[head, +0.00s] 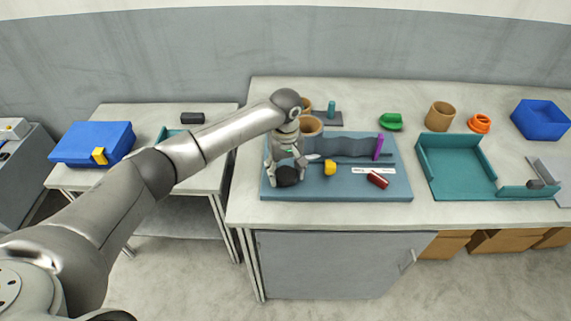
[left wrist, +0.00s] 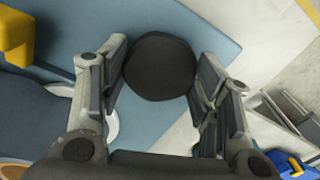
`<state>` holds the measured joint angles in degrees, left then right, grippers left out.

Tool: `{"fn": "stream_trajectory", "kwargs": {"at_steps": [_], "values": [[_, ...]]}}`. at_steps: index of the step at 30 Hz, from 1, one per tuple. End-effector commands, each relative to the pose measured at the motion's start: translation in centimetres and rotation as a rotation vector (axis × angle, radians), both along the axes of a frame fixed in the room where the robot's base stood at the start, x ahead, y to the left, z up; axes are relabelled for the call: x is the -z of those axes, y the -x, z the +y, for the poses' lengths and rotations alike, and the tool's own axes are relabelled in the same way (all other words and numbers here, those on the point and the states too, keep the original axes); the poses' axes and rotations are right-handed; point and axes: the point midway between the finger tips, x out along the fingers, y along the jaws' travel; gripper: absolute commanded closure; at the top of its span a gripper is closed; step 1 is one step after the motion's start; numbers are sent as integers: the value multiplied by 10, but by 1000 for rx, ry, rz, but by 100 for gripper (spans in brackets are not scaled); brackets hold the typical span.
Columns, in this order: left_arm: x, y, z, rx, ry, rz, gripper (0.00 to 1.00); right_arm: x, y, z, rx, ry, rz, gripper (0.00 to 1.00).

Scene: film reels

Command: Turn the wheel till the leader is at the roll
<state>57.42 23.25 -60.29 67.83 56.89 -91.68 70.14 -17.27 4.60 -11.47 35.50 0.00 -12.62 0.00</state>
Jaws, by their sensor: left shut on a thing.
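My left gripper (head: 287,172) points down at the left end of a blue board (head: 340,190) on the bench. Its fingers are shut on a black round knob (head: 288,178), apparently the wheel. In the left wrist view the round black knob (left wrist: 160,66) sits between both fingers. A grey-blue wavy strip (head: 350,146) runs along the back of the board to an upright purple piece (head: 378,147). I cannot tell which part is the leader or the roll. My arm hides part of the board's left end. My right gripper is not in view.
On the board are a yellow piece (head: 330,167), a dark red piece (head: 377,180) and a white label (head: 360,170). A teal tray (head: 455,180) is to the right. Tan cylinders, including one (head: 440,116), and a green piece (head: 391,121) stand behind.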

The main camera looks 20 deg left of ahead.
Motion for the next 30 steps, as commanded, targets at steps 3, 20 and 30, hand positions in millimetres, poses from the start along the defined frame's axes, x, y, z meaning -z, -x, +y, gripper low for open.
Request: {"fn": "stream_trajectory", "kwargs": {"at_steps": [3, 20, 30], "values": [[-5, 1, -1, 110, 2, 5, 66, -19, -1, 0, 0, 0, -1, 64], [-2, 1, -1, 643, 2, 3, 66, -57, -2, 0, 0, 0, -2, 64], [-2, 0, -1, 966, 3, 0, 66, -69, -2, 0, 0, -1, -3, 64]]}}
